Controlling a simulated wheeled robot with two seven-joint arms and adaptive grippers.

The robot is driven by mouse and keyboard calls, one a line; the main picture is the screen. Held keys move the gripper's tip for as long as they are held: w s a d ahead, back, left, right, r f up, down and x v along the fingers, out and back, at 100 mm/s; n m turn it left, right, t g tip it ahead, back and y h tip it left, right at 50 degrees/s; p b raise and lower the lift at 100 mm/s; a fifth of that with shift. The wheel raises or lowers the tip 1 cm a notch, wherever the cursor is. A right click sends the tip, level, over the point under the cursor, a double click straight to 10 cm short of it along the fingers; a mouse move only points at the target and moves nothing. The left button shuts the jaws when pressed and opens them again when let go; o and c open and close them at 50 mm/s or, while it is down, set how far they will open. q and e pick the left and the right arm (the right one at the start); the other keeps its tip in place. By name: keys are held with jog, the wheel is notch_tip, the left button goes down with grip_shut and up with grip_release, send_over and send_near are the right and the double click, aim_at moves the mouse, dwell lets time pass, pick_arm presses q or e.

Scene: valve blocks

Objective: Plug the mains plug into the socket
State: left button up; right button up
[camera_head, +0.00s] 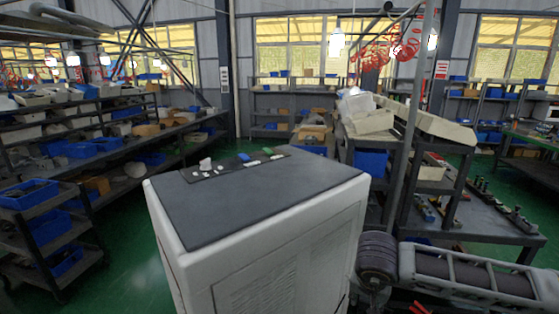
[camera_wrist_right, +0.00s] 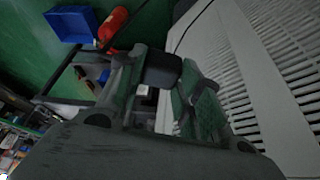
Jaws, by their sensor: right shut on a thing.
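My right gripper (camera_wrist_right: 155,85) is low beside the white cabinet in the right wrist view. It is shut on a black block with a thin dark cable running up from it, which looks like the mains plug (camera_wrist_right: 161,69). A small pale piece shows just below the block; I cannot tell what it is. In the head view my right arm comes in at the lower right, and its gripper end (camera_head: 372,298) is partly cut off at the bottom edge. I cannot make out the socket in either view. My left gripper is not in view.
The white cabinet (camera_head: 268,259) has a dark flat top with several small pieces on a strip at its back. Its slotted side (camera_wrist_right: 265,75) is close to my right gripper. A workbench (camera_head: 470,222) stands at right. A blue bin (camera_wrist_right: 72,24) and red cylinder (camera_wrist_right: 112,24) lie beyond.

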jog(key=shift+a+r, duration=0.1)
dwell(0.5)
jog(key=a+r+n+y, duration=0.1)
jog(key=a+r+n, duration=0.3)
jog(key=a, duration=0.3)
jog(key=a+r+n+y, duration=0.2)
jog(key=a+r+n, duration=0.2)
jog(key=a, duration=0.3)
jog(key=shift+a, duration=0.4)
jog(key=shift+r+t, duration=0.1)
jog(key=shift+t, duration=0.2)
jog(key=s+d+r+m+h, duration=0.1)
jog(key=s+d+r+m, duration=0.1)
jog(key=d+r+m, duration=0.1)
notch_tip(320, 180, up, 3)
jog(key=shift+s+d+f, duration=0.1)
jog(key=shift+s+d, duration=0.1)
jog(key=shift+d, duration=0.6)
jog(key=shift+f, duration=0.1)
jog(key=w+d+f, duration=0.4)
jog(key=d+f, duration=0.1)
jog(key=f, duration=0.5)
jog(key=w+d+f, duration=0.4)
jog(key=d+f, duration=0.1)
jog(key=f, duration=0.6)
jog(key=shift+d+f+n, duration=0.2)
jog(key=shift+f+n, duration=0.1)
jog(key=shift+n, duration=0.1)
